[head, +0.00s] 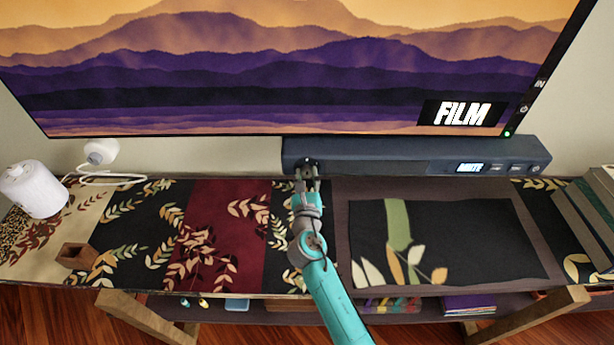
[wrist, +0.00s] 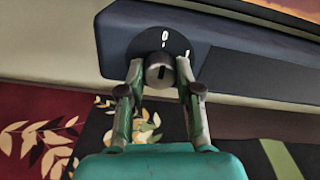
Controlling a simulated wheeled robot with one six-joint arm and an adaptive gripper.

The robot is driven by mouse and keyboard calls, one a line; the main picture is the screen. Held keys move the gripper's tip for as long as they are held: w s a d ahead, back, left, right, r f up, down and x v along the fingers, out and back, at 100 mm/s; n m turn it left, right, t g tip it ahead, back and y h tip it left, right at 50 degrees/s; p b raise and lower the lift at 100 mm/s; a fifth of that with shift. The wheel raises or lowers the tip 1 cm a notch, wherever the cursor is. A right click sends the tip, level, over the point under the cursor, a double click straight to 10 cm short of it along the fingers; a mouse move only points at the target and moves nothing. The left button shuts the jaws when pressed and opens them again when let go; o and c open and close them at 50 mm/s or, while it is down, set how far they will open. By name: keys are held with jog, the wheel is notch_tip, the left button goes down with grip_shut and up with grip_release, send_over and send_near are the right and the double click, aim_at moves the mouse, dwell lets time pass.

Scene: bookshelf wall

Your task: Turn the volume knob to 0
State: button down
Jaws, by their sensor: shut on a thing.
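The volume knob (wrist: 158,70) is a small grey round knob with a dark slot on its face. It sits on a dark dial plate (wrist: 138,45) at the left end of the soundbar (head: 400,160). The knob's slot looks nearly upright, roughly under the 0. My gripper (wrist: 158,80) is shut on the knob, one finger on each side. In the head view my gripper (head: 307,176) reaches the soundbar's left end and partly hides the knob. The soundbar's small display (head: 469,168) seems to read "MUTE".
The TV (head: 260,75) stands above and behind the soundbar, showing "FILM". A white cylinder (head: 35,190) and a small wooden block (head: 76,255) are on the left of the patterned shelf top. Books (head: 590,215) stand at the right. A dark mat (head: 450,240) lies right of my arm.

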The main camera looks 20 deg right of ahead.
jog(key=shift+f, duration=0.1)
dwell(0.5)
jog(key=c, duration=0.8)
grip_release()
jog(key=v, duration=1.2)
